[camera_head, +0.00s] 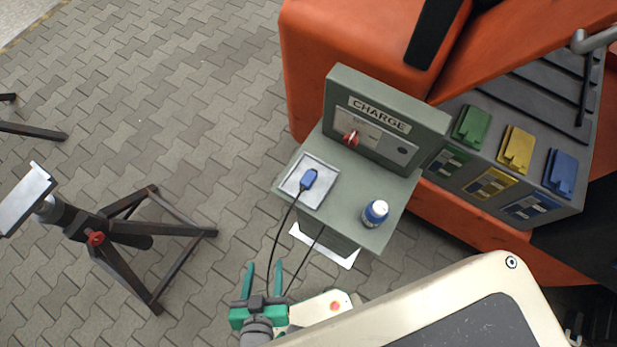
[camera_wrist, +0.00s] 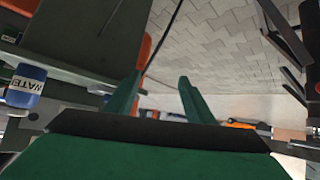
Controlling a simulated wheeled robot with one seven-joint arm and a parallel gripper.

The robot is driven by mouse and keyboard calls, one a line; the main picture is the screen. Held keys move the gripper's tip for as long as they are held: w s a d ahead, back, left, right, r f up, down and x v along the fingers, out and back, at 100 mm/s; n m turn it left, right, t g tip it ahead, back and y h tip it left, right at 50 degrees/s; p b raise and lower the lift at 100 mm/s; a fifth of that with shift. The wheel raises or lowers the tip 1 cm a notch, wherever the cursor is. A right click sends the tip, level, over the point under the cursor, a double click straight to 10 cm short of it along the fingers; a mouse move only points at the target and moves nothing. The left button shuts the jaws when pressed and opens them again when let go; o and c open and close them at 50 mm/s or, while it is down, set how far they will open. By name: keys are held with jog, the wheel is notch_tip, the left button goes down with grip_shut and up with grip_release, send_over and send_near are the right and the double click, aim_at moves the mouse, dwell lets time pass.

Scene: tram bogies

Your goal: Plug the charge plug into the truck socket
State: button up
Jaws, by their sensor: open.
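The blue charge plug (camera_head: 309,179) lies on a light square tray (camera_head: 325,197) on top of the grey-green charge stand (camera_head: 352,215). A black cable runs from it down over the stand's front edge. The truck's socket panel at the right has green (camera_head: 450,160), yellow (camera_head: 492,184) and blue (camera_head: 531,207) sockets, each with a raised lid of its colour. My green gripper (camera_head: 263,267) is open and empty, below and in front of the stand, apart from the plug. In the wrist view its two fingers (camera_wrist: 160,97) are spread with nothing between them. The plug is not clear in the wrist view.
A blue-and-white bottle (camera_head: 375,213) stands on the charge stand, right of the tray; it also shows in the wrist view (camera_wrist: 26,87). The upright CHARGE panel (camera_head: 385,120) rises behind. The orange truck (camera_head: 340,50) is close behind. A dark jack stand (camera_head: 130,235) is at left. Paving between is clear.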

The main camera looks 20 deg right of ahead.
jog(key=w+a+m+g, duration=0.3)
jog(key=w+g, duration=0.2)
jog(key=w, duration=0.7)
jog(key=w+d+r+m+g, duration=0.1)
jog(key=w+d+r, duration=0.1)
jog(key=w+d, duration=0.1)
jog(key=w+d+r+g+y, duration=0.1)
jog(key=w+d+r, duration=0.2)
jog(key=d, duration=0.2)
jog(key=w+d+r+m+g, duration=0.1)
jog(key=w+d+r, duration=0.1)
jog(key=d, duration=0.2)
jog(key=shift+w+r+m+y, duration=0.25)
jog(key=shift+w+m+y, duration=0.05)
jog(key=shift+w, duration=0.1)
notch_tip(320, 180, up, 8)
jog(key=m+g+y, duration=0.2)
send_over(309, 177)
jog(key=shift+f, duration=2.8)
jog(key=shift+f, duration=2.6)
